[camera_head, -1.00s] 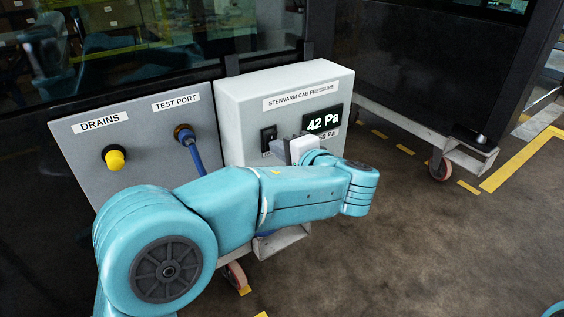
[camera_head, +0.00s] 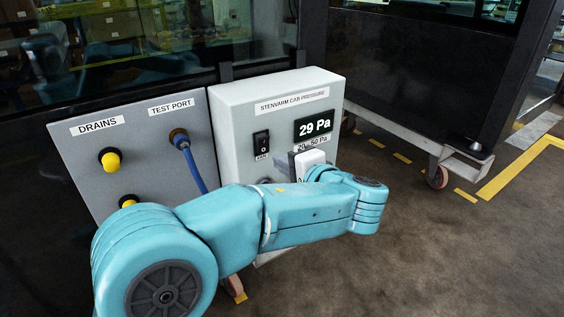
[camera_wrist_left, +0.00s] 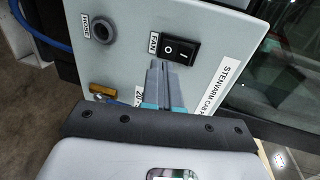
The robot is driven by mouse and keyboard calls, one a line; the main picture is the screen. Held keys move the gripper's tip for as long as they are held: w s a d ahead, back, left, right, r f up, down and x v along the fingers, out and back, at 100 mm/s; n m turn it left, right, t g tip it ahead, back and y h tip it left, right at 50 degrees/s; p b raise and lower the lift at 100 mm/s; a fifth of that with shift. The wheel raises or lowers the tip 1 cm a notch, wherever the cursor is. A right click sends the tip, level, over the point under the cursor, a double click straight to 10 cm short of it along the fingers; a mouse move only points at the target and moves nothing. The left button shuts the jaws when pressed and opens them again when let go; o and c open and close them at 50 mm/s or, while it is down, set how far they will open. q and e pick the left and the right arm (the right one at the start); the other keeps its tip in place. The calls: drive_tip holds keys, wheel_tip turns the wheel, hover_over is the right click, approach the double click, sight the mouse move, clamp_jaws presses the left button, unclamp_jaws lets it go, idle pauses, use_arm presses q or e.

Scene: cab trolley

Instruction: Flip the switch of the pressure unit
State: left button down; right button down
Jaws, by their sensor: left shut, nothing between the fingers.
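The pressure unit (camera_head: 225,120) is a light grey box labelled STENVARM CAB PRESSURE, with a display (camera_head: 313,126) reading 29 Pa. Its switch (camera_head: 261,138) is a black rocker left of the display, labelled FAN. The wrist view shows the switch (camera_wrist_left: 181,50) with its O and I marks; I cannot tell which side is pressed in. My left gripper (camera_head: 284,163) is shut and empty, below and to the right of the switch in the head view. In the wrist view its fingertips (camera_wrist_left: 166,64) point at the switch's lower edge; contact is unclear. My right gripper is out of view.
Left of the unit, a grey panel (camera_head: 80,160) carries yellow knobs (camera_head: 111,161) under DRAINS and a blue hose (camera_head: 191,165) at TEST PORT. The wrist view shows a HOSE port (camera_wrist_left: 103,31). A wheeled trolley frame (camera_head: 455,160) stands right; the floor between is open.

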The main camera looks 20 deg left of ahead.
use_arm(q)
drive_tip(key=f+v, duration=0.2)
drive_tip(key=v, duration=0.7)
drive_tip(key=shift+s+d, duration=0.2)
drive_tip(key=shift+d, duration=0.1)
drive_tip(key=shift+s, duration=0.1)
